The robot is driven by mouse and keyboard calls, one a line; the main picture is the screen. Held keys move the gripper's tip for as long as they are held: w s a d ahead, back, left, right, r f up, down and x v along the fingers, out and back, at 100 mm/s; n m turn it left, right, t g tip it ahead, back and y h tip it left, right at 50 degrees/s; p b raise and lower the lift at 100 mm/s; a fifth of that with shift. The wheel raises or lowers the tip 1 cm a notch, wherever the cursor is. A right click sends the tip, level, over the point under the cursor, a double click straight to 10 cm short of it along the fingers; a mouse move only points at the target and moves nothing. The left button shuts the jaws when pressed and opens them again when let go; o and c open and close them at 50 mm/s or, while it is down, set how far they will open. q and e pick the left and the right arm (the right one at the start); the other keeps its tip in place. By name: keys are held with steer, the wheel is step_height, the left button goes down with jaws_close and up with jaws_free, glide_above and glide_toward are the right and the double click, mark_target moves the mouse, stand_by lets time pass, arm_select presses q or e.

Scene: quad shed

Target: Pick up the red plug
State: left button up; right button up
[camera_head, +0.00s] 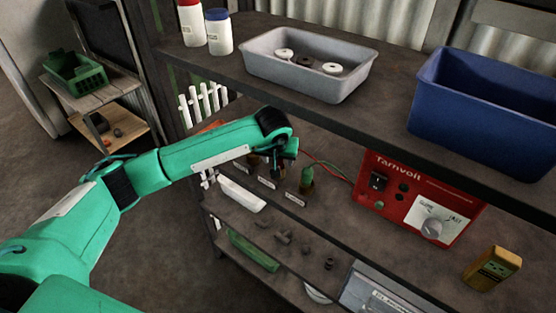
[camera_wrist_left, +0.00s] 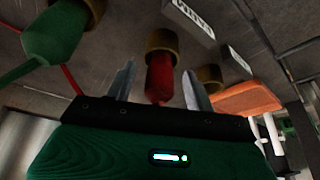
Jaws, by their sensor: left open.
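The red plug (camera_wrist_left: 160,76) is in the left wrist view, seated in a brass-coloured holder (camera_wrist_left: 162,42). My left gripper (camera_wrist_left: 159,82) is open, with one finger on each side of the red plug; I cannot tell whether they touch it. In the head view, my left gripper (camera_head: 276,166) is over the middle shelf and the red plug is hidden by it. A green plug (camera_wrist_left: 54,36) stands in another holder beside the red one; it also shows in the head view (camera_head: 307,178). My right gripper is not in view.
A red Tarnvolt box (camera_head: 411,201) with a knob stands right of the plugs, wires running toward it. The upper shelf above carries a grey tray (camera_head: 345,84) and a blue bin (camera_head: 480,117). An orange object (camera_wrist_left: 248,98) lies beyond the holders.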

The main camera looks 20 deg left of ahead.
arm_select(q)
steer(key=c, duration=1.1)
steer(key=shift+o, duration=0.2)
steer(key=shift+r, duration=0.1)
